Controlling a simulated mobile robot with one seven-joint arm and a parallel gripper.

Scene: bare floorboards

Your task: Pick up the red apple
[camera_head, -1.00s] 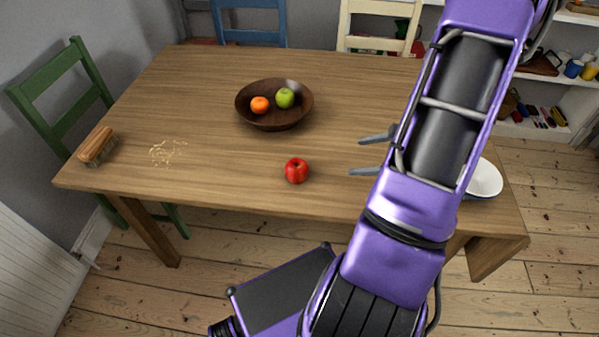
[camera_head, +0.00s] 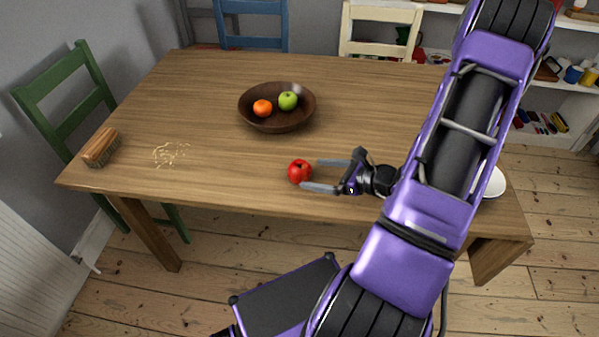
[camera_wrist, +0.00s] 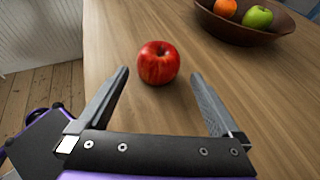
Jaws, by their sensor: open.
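The red apple (camera_head: 299,171) sits on the wooden table near its front edge. It also shows in the wrist view (camera_wrist: 158,63), just beyond the fingertips and between their lines. My gripper (camera_head: 311,175) is open and empty, reaching in from the right with its fingers pointing left at the apple. In the wrist view my gripper (camera_wrist: 160,75) has its two fingers spread wider than the apple. I cannot tell whether a fingertip touches the apple.
A brown bowl (camera_head: 309,113) with an orange (camera_head: 262,108) and a green apple (camera_head: 288,100) stands behind the apple. A brush (camera_head: 100,147) and crumbs (camera_head: 171,153) lie at the left. A white bowl (camera_head: 495,183) is partly hidden at the right. The wooden table (camera_head: 215,135) is bare around the apple.

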